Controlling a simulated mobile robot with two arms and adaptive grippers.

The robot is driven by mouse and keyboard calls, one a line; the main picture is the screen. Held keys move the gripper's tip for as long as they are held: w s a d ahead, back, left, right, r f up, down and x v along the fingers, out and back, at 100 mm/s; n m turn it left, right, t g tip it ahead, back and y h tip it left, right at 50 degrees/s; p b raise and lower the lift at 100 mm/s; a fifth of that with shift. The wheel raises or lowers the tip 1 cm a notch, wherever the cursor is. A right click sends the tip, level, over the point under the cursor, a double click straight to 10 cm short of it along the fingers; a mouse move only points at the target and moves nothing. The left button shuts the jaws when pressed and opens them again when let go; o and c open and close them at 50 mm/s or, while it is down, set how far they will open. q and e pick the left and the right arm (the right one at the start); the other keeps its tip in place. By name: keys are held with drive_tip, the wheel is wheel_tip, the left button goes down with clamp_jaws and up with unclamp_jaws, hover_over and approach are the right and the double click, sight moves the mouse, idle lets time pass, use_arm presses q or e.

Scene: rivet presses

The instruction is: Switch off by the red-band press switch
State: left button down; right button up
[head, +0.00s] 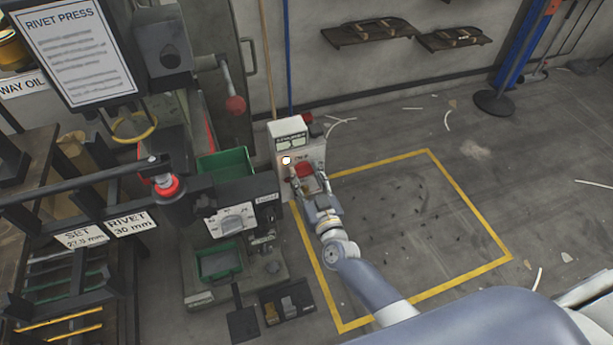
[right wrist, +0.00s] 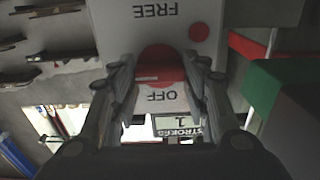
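The switch box (head: 300,140) is a pale upright box beside the yellow floor outline in the head view. In the right wrist view its white panel (right wrist: 118,20) shows upside down, with the words FREE and OFF. A round red switch knob (right wrist: 160,62) sits between those words, with a darker bar across it. My right gripper (right wrist: 160,72) is at the panel, its fingers spread on either side of the knob with gaps visible. In the head view the right gripper (head: 312,190) reaches the red part of the box. A press with a red band (head: 166,185) stands left. My left gripper is not in view.
A strokes display (right wrist: 180,123) reads 1. A green bin (head: 225,168) and a green-edged tray (head: 219,262) are left of the box. A red lever knob (head: 235,104) hangs above. The yellow-outlined floor (head: 410,220) is open apart from small debris.

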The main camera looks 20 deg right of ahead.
drive_tip(key=shift+r+n+p, duration=0.1)
drive_tip(key=shift+n+p, duration=0.7)
drive_tip(key=shift+a+n+p, duration=0.1)
drive_tip(key=shift+n+p, duration=0.8)
drive_tip(key=shift+n, duration=0.3)
drive_tip(key=n+p, duration=0.1)
drive_tip(key=n, duration=0.3)
drive_tip(key=shift+n+p, duration=0.3)
drive_tip(key=shift+a+n, duration=0.1)
drive_tip(key=shift+n, duration=0.8)
drive_tip(key=n, duration=0.2)
drive_tip(key=shift+f+n, duration=0.25)
drive_tip(key=shift+n, duration=0.15)
drive_tip(key=n, duration=0.4)
drive_tip(key=shift+f+n+b, duration=0.1)
drive_tip(key=shift+n+b, duration=0.2)
drive_tip(key=shift+b, duration=0.1)
drive_tip(key=o, duration=1.1)
drive_tip(key=shift+c, duration=0.2)
